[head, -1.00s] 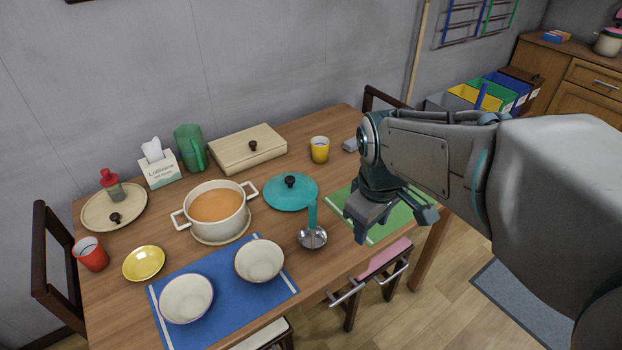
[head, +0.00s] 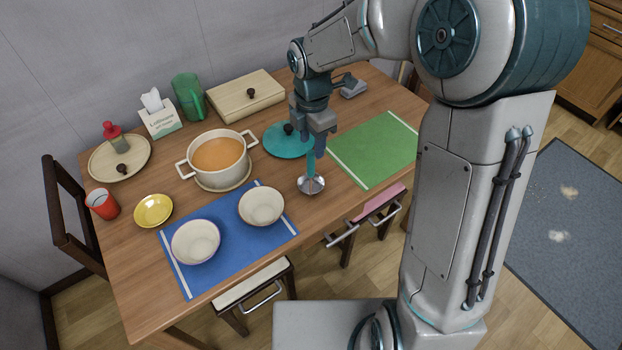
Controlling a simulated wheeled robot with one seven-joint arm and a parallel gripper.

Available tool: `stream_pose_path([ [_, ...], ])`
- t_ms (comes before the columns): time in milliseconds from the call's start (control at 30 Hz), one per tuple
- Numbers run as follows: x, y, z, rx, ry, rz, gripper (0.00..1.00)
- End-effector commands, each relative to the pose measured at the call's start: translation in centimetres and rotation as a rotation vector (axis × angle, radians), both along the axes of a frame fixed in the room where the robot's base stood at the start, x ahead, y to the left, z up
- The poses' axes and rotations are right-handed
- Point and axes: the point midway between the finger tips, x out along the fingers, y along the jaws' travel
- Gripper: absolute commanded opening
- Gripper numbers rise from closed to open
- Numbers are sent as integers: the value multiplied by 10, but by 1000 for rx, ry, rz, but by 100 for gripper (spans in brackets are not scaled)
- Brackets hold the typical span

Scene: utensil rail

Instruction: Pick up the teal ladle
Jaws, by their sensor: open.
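The teal ladle stands with its teal handle (head: 310,163) pointing up and its shiny metal bowl (head: 311,185) low on the wooden table, right of the blue mat. My gripper (head: 315,143) is open and points down at the upper part of the handle. The gripper overlaps the top of the handle in the head view. I cannot tell whether the handle lies between the fingers or behind them.
A teal lid (head: 282,143) lies just behind and left of my gripper. A soup pot (head: 217,157) stands further left. Two bowls, one nearer the ladle (head: 261,206), sit on the blue mat (head: 232,247). The green mat (head: 375,150) to the right is bare.

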Motion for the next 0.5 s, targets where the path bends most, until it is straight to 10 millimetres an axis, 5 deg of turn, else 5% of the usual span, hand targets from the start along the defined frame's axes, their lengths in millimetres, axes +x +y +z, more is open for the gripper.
stream_pose_path([
  [500, 1, 1, -60, -1, 4, 0, 44],
])
